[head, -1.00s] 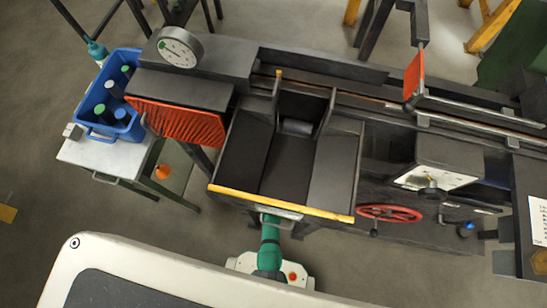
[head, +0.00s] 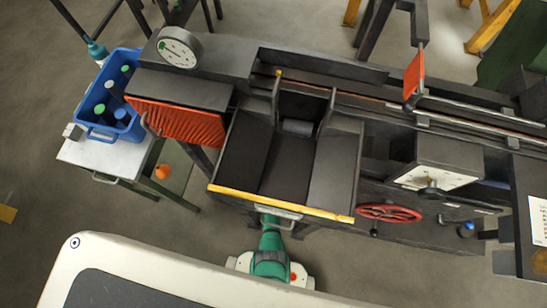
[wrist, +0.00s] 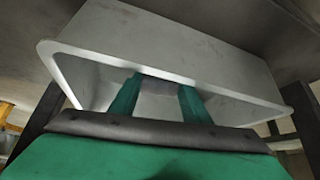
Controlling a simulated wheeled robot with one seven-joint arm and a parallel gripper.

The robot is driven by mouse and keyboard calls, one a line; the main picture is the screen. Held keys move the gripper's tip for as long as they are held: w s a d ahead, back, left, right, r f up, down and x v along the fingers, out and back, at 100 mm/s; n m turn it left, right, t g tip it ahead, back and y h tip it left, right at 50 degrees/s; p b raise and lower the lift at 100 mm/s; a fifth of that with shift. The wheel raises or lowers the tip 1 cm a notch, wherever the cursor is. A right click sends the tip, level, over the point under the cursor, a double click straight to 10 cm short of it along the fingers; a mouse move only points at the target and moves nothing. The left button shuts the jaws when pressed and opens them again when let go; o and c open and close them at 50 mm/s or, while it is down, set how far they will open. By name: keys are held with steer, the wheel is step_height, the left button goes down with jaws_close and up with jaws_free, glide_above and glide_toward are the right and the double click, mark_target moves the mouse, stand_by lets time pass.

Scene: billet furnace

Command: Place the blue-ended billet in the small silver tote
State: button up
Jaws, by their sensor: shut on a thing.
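A blue end (head: 120,113) shows among dark billets in the blue crate at the left of the head view. My gripper (wrist: 158,98) is shut, its green fingers inside the opening of a silver, round-cornered piece (wrist: 205,45). What lies between the fingers looks grey; I see no coloured end there. In the head view the silver piece (head: 282,211) shows below the yellow edge of the dark pan, with my gripper (head: 268,219) at it. I cannot tell whether this piece is a handle or the small silver tote.
The blue crate (head: 134,132) also holds green- and white-ended billets on a pale table (head: 95,158). The dark pan has a yellow front edge (head: 290,204) and a grey cylinder (head: 297,127) at its back. A red handwheel (head: 390,213) and a blue-topped piece (head: 467,229) lie right.

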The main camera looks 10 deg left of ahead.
steer(key=shift+f, duration=0.5)
steer(key=o, duration=1.5)
steer(key=shift+s+r, duration=0.1)
steer(key=shift+r, duration=0.65)
steer(key=shift+v, duration=5.85)
